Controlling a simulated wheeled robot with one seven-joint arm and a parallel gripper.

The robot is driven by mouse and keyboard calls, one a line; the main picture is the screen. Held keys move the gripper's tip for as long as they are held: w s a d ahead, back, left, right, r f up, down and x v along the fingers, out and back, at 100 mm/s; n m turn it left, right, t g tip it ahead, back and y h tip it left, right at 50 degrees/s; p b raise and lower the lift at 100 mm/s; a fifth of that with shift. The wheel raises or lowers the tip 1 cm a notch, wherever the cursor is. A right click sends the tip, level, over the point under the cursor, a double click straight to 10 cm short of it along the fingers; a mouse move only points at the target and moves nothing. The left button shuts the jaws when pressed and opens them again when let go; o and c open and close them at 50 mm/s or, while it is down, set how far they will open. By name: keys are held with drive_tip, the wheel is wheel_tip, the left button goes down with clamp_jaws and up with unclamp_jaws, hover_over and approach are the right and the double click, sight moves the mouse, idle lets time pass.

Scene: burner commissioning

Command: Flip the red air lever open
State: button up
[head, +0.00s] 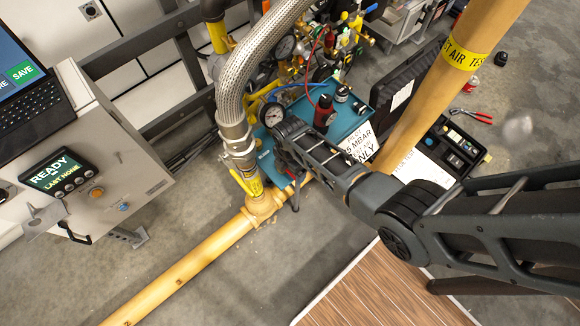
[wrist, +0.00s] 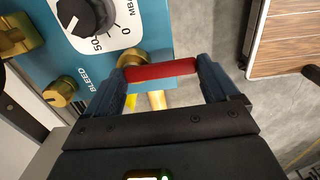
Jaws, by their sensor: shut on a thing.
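The red air lever (wrist: 160,71) lies across the wrist view as a short red bar beside the blue panel. My gripper (wrist: 160,80) is shut on it, with one dark finger at each end of the red bar. A brass fitting (wrist: 132,58) on the panel is partly behind the lever. In the head view, my arm reaches to the blue panel unit beside the yellow pipe. The arm hides most of the grip there, and the lever cannot be made out clearly.
A dial (wrist: 95,15) and brass BLEED knob (wrist: 60,91) sit close to my gripper on the panel. A braided hose (head: 237,85) and yellow floor pipe (head: 180,271) stand left of the unit. A tan post (head: 437,100) rises on the right, near my arm.

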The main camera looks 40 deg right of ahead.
drive_tip(key=o, duration=1.3)
drive_tip(key=shift+c, duration=0.2)
drive_tip(key=shift+r+p, duration=0.8)
drive_tip(key=shift+r, duration=3.1)
drive_tip(key=shift+s+a, duration=0.1)
